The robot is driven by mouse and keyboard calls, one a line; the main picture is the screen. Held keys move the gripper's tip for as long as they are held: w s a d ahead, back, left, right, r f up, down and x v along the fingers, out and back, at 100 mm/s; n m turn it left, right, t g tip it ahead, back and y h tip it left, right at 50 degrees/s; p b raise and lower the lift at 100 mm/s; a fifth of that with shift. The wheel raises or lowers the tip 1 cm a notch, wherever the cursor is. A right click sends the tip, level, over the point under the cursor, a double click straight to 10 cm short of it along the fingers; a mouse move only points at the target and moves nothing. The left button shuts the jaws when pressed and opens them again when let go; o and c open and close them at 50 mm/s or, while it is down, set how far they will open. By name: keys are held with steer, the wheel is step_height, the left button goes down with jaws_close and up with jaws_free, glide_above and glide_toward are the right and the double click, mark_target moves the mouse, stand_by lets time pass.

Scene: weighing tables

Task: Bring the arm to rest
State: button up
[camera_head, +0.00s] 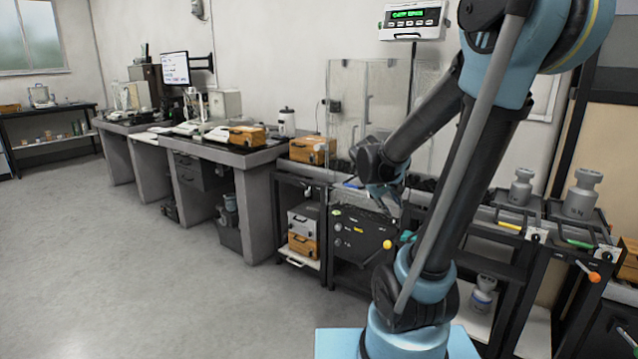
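My arm rises at the right of the view from a blue base, bends at the top right, and reaches back down to the left. My gripper (386,198) is at the lower end of the arm, pointing down in front of the glass-enclosed balance bench. It is small and dark in this view, and part of it blends with the bench behind. I cannot tell whether its fingers are apart or hold anything.
A glass enclosure (347,98) stands behind my gripper, with a display (412,20) above. A black cabinet (357,236) is below. Grey weights (521,187) (581,194) stand on tables at right. Wooden boxes (312,150) (247,136) sit left. The left floor is clear.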

steer(key=s+a+f+m+g+y, duration=0.1)
steer(key=s+a+f+y, duration=0.1)
steer(key=s, duration=0.9)
steer(key=s+a+f+m+g+y, duration=0.1)
steer(key=s+a+f+m+y, duration=0.1)
steer(key=s, duration=0.9)
step_height(320, 180, down, 2)
steer(key=shift+s+a+f+m+g+y, duration=0.1)
steer(key=shift+s+a+m+g+y, duration=0.15)
steer(key=shift+y, duration=0.45)
steer(key=shift+w, duration=0.1)
steer(key=shift+w+f, duration=0.2)
steer(key=shift+w, duration=0.25)
